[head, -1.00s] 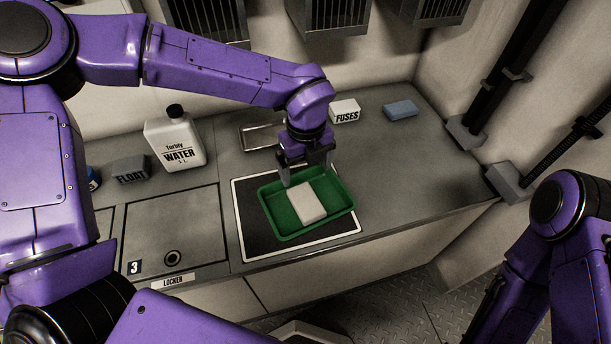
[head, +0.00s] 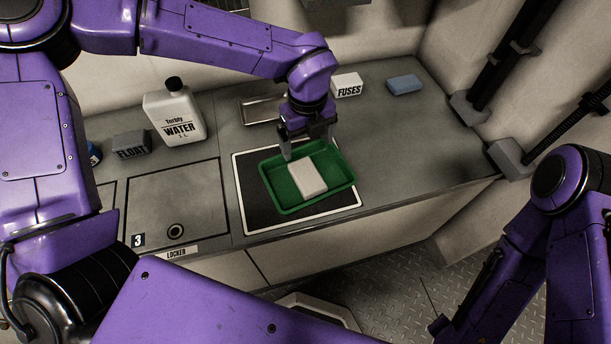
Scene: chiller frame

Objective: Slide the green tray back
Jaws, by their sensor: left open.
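The green tray (head: 343,174) lies on a black mat with a white border (head: 246,196) on the grey worktop. A pale block (head: 308,177) lies in the tray. My left gripper (head: 307,147) comes down from above at the tray's back edge. Its jaws are apart, and the left finger reaches down at or just inside the back rim; I cannot tell whether it touches. The right finger is near the rim's back right part. My right arm shows at the lower right, and its gripper is out of view.
Behind the tray are a shallow metal dish (head: 257,110), a white FUSES box (head: 347,86) and a blue block (head: 404,84). A WATER jug (head: 174,115) and grey FLOAT block (head: 131,145) stand left. The worktop right of the mat is clear.

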